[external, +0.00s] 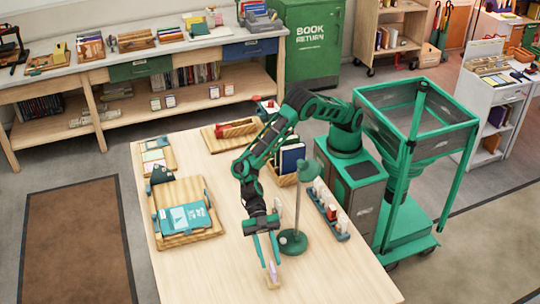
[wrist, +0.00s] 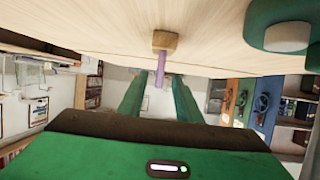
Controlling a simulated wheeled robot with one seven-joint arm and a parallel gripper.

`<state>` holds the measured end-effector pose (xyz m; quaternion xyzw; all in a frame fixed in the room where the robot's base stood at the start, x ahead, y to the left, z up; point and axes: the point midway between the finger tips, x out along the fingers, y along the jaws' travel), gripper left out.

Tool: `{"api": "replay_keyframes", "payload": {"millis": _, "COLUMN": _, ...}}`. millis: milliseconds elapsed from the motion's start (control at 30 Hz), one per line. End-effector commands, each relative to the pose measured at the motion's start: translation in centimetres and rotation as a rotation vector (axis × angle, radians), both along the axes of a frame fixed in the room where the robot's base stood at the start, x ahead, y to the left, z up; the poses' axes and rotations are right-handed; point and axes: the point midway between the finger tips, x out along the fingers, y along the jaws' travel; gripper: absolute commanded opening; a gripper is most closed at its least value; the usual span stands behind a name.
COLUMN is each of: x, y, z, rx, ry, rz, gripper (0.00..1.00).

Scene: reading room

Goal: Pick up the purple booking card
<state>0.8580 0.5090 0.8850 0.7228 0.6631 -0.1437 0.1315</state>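The purple booking card (external: 272,270) stands upright in a small wooden block (external: 273,283) near the front edge of the table. In the wrist view the card (wrist: 160,68) shows edge-on as a thin purple strip, with its wooden block (wrist: 165,40) above it in the picture. My gripper (external: 269,262) points down at the card from above, with its fingers apart. In the wrist view my gripper (wrist: 157,76) has one finger on each side of the card's line, with a visible gap on both sides. I cannot tell how deep the card sits between the fingertips.
A green lamp (external: 292,241) stands close beside the gripper; its base (wrist: 290,35) also shows in the wrist view. A wooden tray (external: 213,229) with teal items lies left. A rack of small bottles (external: 342,234) is at right. The table front (external: 210,275) is clear.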

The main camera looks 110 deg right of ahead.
Motion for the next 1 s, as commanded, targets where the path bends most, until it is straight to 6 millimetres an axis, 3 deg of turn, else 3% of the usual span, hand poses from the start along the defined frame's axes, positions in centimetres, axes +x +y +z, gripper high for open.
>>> {"api": "replay_keyframes", "payload": {"millis": 333, "x": 0.5, "y": 4.0, "z": -1.6, "rx": -0.001, "ry": 0.000, "rz": 0.001, "gripper": 0.31}}
{"api": "replay_keyframes", "payload": {"millis": 667, "x": 0.6, "y": 4.6, "z": -1.8, "rx": -0.001, "ry": 0.001, "rz": 0.000, "gripper": 0.31}}
{"api": "replay_keyframes", "payload": {"millis": 800, "x": 0.6, "y": 4.6, "z": -1.8, "rx": -0.001, "ry": 0.001, "rz": 0.000, "gripper": 0.00}}
{"api": "replay_keyframes", "payload": {"millis": 1000, "x": 0.6, "y": 4.6, "z": -1.8, "rx": 0.000, "ry": 0.001, "rz": 0.000, "gripper": 0.00}}
